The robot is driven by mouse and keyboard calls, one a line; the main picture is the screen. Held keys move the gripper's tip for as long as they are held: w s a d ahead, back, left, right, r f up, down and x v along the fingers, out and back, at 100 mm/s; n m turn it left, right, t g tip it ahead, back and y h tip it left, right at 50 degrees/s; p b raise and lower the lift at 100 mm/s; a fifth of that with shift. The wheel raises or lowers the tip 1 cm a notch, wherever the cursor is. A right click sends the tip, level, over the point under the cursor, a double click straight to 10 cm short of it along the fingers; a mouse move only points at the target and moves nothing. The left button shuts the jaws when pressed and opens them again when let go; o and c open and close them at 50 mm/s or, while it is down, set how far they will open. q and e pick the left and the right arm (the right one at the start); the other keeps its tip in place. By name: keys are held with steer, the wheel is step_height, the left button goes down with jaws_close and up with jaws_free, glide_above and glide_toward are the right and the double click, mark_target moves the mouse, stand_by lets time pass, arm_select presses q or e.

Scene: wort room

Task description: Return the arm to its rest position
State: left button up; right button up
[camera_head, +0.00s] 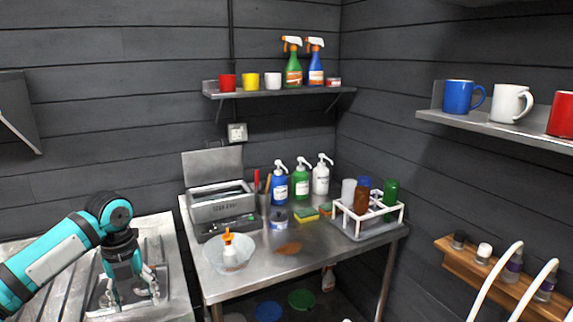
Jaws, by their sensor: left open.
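My left arm comes in from the left, teal and black, bent at a joint near the picture's lower left. Its gripper (134,289) hangs pointing down with its fingers apart and nothing seen between them. It is over a metal sink or recessed tray (170,297) in the steel counter at the left; whether the fingertips touch it cannot be told. My right gripper does not show.
A steel table (265,268) stands right of my gripper, holding a metal box (215,208), a bowl (227,260), pump bottles (301,180) and a white rack (352,219). Wall shelves (280,91) hold cups and spray bottles. Mugs stand on the right shelf (490,123).

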arm_select(q)
steer(key=w+d+f+n+t, duration=0.15)
steer(key=f+n, duration=0.45)
steer(key=f, duration=1)
steer(key=d+f+n+t, duration=0.15)
steer(key=f+n, duration=0.55)
steer(key=f, duration=0.8)
steer(key=s+f+n, duration=0.4)
steer(key=s+f, duration=0.3)
steer(key=f, duration=0.4)
steer(key=s+d+f+n, duration=0.2)
steer(key=s+f, duration=0.5)
steer(key=s, duration=0.7)
steer(key=s+d+f+n+g, duration=0.1)
steer(key=s+f+n, duration=0.4)
steer(key=s, duration=0.9)
steer(key=s+d+f+n+g, duration=0.1)
steer(key=s+d+f+n, duration=0.2)
steer(key=s+f, duration=0.5)
steer(key=s+n, duration=0.1)
steer(key=s, duration=0.6)
steer(key=shift+f, duration=0.3)
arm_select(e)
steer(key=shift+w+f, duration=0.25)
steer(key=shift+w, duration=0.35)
arm_select(q)
steer(key=shift+c, duration=0.3)
